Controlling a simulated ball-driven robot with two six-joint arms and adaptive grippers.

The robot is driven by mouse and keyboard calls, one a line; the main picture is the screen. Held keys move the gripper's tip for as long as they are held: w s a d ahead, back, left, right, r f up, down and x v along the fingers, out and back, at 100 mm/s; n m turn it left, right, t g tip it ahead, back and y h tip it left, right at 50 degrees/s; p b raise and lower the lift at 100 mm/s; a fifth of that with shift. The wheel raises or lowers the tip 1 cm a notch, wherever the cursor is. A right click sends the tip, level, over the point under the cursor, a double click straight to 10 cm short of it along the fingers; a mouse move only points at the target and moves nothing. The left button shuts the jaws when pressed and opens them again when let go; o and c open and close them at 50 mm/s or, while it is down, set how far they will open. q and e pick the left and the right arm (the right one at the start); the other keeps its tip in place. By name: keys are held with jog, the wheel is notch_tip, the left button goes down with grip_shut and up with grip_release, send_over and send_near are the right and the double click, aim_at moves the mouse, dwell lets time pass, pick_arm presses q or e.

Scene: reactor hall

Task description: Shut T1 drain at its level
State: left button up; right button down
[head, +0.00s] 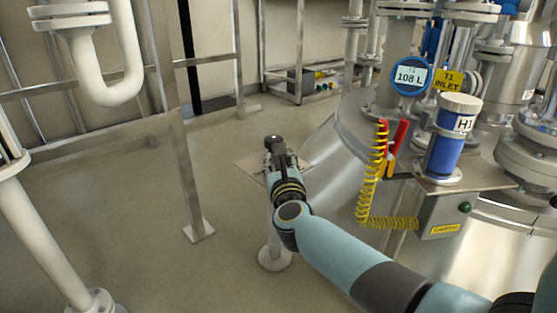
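The T1 display (411,75) is a round blue-rimmed gauge reading 108 L, on the steel tank (345,125) at the right. A yellow T1 INLET tag (450,80) hangs beside it. I cannot make out a T1 drain valve or a drain label. My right gripper (274,142) is at the end of the arm from the lower right, left of the tank and above a small flat plate (250,165) on a post. The gripper is seen from behind; its fingers and anything between them are unclear. My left gripper is not in view.
A blue canister with a white lid, marked H1 (448,140), stands on a tank-side shelf. A metal frame (185,160) and white pipes (40,220) stand left. Floor between is clear.

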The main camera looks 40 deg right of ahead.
jog(key=shift+w+a+m+g+h, duration=0.2)
jog(key=shift+a+m+g+h, duration=0.25)
jog(key=shift+h, duration=0.25)
jog(key=shift+w+a+f+m+g+h+b, duration=0.15)
jog(key=shift+m+g+h, duration=0.1)
jog(key=shift+m+h, duration=0.15)
jog(key=shift+w+a+r+m+g+h+b, duration=0.15)
jog(key=shift+m+g+h, duration=0.1)
jog(key=shift+h, duration=0.15)
jog(key=c, duration=1.1)
grip_release()
jog(key=shift+w+a, duration=0.15)
jog(key=shift+a, duration=0.05)
jog(key=shift+c, duration=0.2)
jog(key=shift+d, duration=0.1)
